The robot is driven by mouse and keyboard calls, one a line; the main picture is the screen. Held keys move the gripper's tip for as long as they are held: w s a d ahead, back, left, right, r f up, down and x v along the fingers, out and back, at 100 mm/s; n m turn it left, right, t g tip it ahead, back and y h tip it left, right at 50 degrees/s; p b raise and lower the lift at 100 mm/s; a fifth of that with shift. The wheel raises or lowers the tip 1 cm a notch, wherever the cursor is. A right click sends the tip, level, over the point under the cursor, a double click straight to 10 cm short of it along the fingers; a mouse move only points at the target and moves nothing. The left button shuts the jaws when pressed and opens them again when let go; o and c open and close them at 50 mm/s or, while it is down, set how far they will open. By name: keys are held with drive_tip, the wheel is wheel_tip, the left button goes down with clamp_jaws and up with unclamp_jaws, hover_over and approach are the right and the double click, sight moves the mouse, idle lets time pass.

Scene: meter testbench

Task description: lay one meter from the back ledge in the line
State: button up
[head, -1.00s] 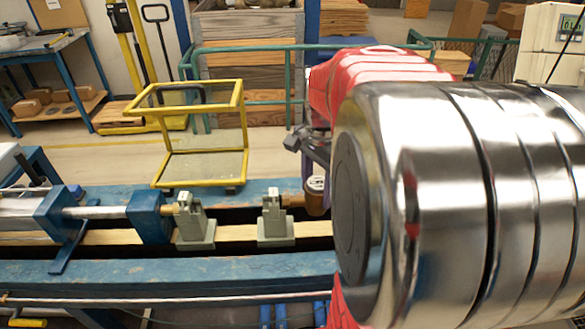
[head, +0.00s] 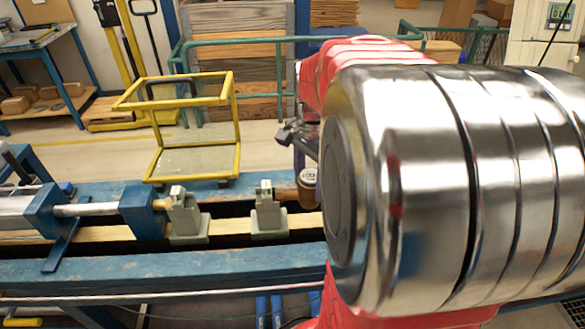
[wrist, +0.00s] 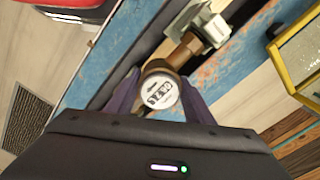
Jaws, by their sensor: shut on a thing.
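My gripper (wrist: 160,95) is shut on a brass meter with a round white dial (wrist: 161,92), one finger on each side of its body. In the head view the meter (head: 308,180) sits just right of the right grey-green holder (head: 267,215), its brass end at that holder. The wrist view shows the brass end against the holder (wrist: 204,28); I cannot tell whether it is seated. The left holder (head: 186,218) stands beside the brass tip of the clamp rod (head: 95,210). My arm hides the bench further right.
A yellow frame with a glass panel (head: 236,125) stands on the bench's back side, left of my gripper. The blue bench rail (head: 160,270) runs along the front. A green railing (head: 255,40) stands behind.

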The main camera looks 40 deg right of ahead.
drive_tip(key=shift+f, duration=0.2)
idle(0.5)
drive_tip(key=o, duration=1.7)
drive_tip(key=shift+o, duration=0.2)
drive_tip(key=shift+r, duration=4.5)
drive_tip(key=s+a+f+n+t, duration=0.2)
drive_tip(key=a+n, duration=0.7)
drive_tip(key=a, duration=0.2)
drive_tip(key=s+a+f+n+t, duration=0.1)
drive_tip(key=s+a+n+t, duration=0.1)
drive_tip(key=a+n, duration=0.7)
drive_tip(key=a+t, duration=0.1)
drive_tip(key=a, duration=0.2)
drive_tip(key=shift+f+t, duration=0.3)
drive_tip(key=shift+f, duration=0.1)
